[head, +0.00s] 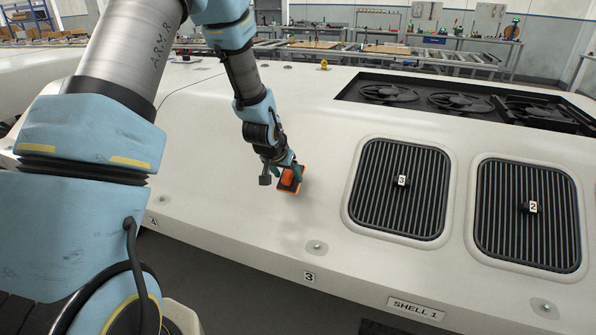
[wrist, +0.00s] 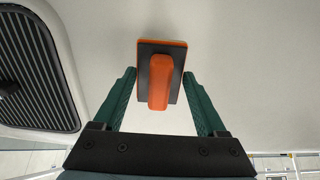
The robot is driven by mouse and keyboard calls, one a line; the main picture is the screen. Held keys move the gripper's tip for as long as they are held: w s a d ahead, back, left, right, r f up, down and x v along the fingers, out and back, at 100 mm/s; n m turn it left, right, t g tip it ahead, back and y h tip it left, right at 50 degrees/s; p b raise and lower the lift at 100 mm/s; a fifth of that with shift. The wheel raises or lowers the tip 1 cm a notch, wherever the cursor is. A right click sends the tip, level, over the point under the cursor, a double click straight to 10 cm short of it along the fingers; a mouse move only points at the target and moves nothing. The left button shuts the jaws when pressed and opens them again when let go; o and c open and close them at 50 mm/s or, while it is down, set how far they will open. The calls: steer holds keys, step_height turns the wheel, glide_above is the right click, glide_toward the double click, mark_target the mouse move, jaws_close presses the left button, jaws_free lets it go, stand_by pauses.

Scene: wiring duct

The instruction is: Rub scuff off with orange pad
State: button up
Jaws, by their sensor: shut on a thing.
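The orange pad (head: 288,187) is a block with a dark backing plate and an orange handle, and it is at the end of my arm over the white shell (head: 225,190). My gripper (head: 287,172) is shut on the pad. In the wrist view the pad (wrist: 161,82) sits between the green fingers of my gripper (wrist: 160,80), its handle toward the camera. I cannot tell whether the pad touches the shell or is just above it. I cannot make out a clear scuff; the surface under the pad is hidden.
Two slatted vents (head: 400,190) (head: 528,215) lie to the right of the pad, and a dark recess with fans (head: 460,103) lies behind them. Bolt heads (head: 317,247) dot the shell's front edge. The white surface around the pad is clear.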

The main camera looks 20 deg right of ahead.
steer(key=w+a+f, duration=0.2)
steer(key=a+f, duration=0.1)
steer(key=shift+w+a+b, duration=0.1)
steer(key=shift+a+b, duration=0.1)
steer(key=shift+b, duration=0.1)
steer(key=s+d, duration=0.4)
steer(key=s+d+b, duration=0.1)
steer(key=s+d, duration=0.3)
steer(key=d, duration=0.1)
steer(key=shift+s+r, duration=0.2)
steer(key=w+d+r, duration=0.1)
steer(key=w+d+r+p, duration=0.1)
steer(key=w, duration=0.1)
steer(key=shift+w+d+r, duration=0.15)
steer(key=shift+d+r, duration=0.2)
steer(key=shift+d, duration=0.05)
steer(key=shift+w+d+r+p, duration=0.25)
steer(key=shift+w+d+p, duration=0.15)
steer(key=o, duration=0.6)
jaws_close()
